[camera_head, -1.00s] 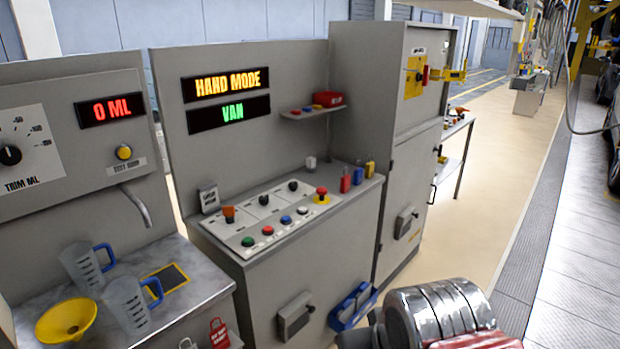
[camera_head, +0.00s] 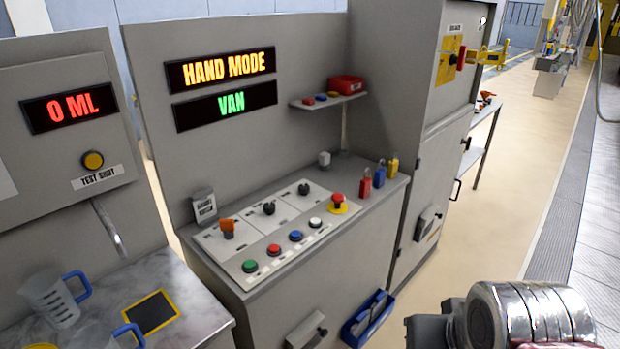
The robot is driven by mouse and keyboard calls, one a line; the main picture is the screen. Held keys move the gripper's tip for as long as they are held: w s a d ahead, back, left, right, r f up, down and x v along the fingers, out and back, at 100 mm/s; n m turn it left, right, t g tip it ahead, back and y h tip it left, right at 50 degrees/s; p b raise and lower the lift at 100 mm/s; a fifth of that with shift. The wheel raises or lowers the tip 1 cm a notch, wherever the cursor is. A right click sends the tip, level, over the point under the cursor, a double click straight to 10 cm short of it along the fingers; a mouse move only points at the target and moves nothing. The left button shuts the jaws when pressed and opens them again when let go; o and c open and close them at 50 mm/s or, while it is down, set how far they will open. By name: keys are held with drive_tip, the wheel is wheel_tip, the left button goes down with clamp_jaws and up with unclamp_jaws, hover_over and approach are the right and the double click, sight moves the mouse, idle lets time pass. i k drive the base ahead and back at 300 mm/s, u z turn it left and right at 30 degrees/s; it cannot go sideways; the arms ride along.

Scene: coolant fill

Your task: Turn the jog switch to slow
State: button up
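The control panel (camera_head: 245,238) is a white sloped plate on a grey console. It carries an orange-handled switch (camera_head: 228,228) at left, a black rotary knob (camera_head: 269,208) in the middle and another black rotary knob (camera_head: 304,188) at right. Their labels are too small to read, so I cannot tell which is the jog switch or where it points. The display above (camera_head: 220,70) reads HAND MODE, and the lower display (camera_head: 226,105) reads VAN. Chrome and dark parts of my own arm show at the bottom right, well apart from the panel. No gripper fingers are visible.
Green (camera_head: 250,266), red (camera_head: 274,250), blue (camera_head: 296,236) and white (camera_head: 315,222) buttons line the panel's front. A red mushroom button (camera_head: 338,201) and padlocks (camera_head: 379,177) stand at right. A tall cabinet (camera_head: 420,150) borders the console.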

sight(304, 189)
drive_tip(key=u, duration=0.35)
drive_tip(key=i, duration=0.9)
drive_tip(key=u, duration=0.6)
